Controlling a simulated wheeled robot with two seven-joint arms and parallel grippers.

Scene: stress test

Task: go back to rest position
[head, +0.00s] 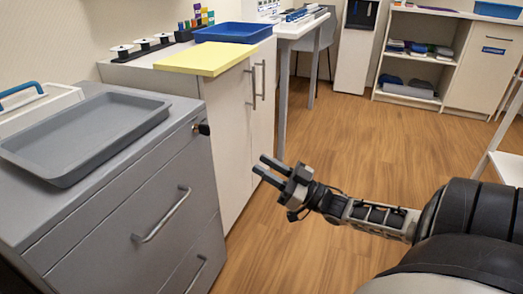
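My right gripper (270,170) is in the middle of the head view, on an arm that comes in from the right. Its two dark fingers point up and to the left and show a gap between them. Nothing is held between them. It is in the air in front of the white cabinet (228,130), to the right of the grey drawer unit (130,215). My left gripper is not in view.
A grey tray (85,125) lies on the drawer unit. A yellow board (206,58) and a blue tray (232,32) lie on the white cabinet, the board at its front edge. Shelves (420,60) stand at the back. The wooden floor (365,135) in the middle is clear.

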